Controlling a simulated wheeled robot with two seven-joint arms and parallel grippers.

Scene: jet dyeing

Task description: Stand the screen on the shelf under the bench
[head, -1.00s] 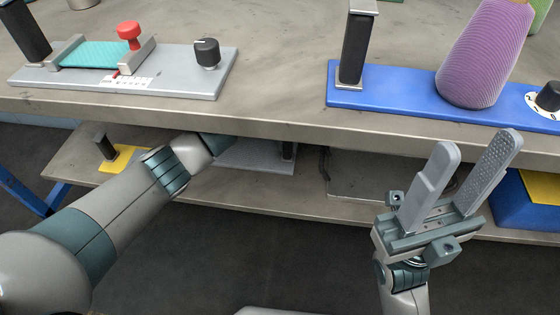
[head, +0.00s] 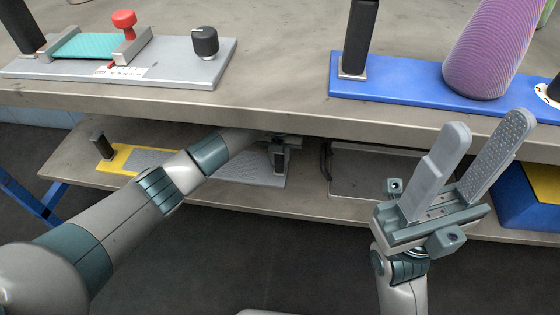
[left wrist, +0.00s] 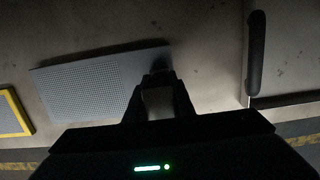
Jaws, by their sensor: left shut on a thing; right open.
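A flat grey perforated screen (head: 245,178) with a black upright handle lies on the shelf under the bench (head: 80,160). It also shows in the left wrist view (left wrist: 95,88). My left gripper (head: 280,145) reaches under the bench edge and is shut on the screen's handle at its right end. In the left wrist view the fingers (left wrist: 157,100) close on the dark handle. The arm covers part of the screen's left end, so I cannot tell whether it fully touches the shelf. My right gripper (head: 470,165) is open and empty, in front of the shelf.
A yellow-edged grey plate (head: 120,160) with a black post lies left on the shelf. A grey tray (head: 365,172) with a dark handle is right of the screen, and a blue-and-yellow box (head: 530,200) is further right. The bench top (head: 270,75) overhangs closely.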

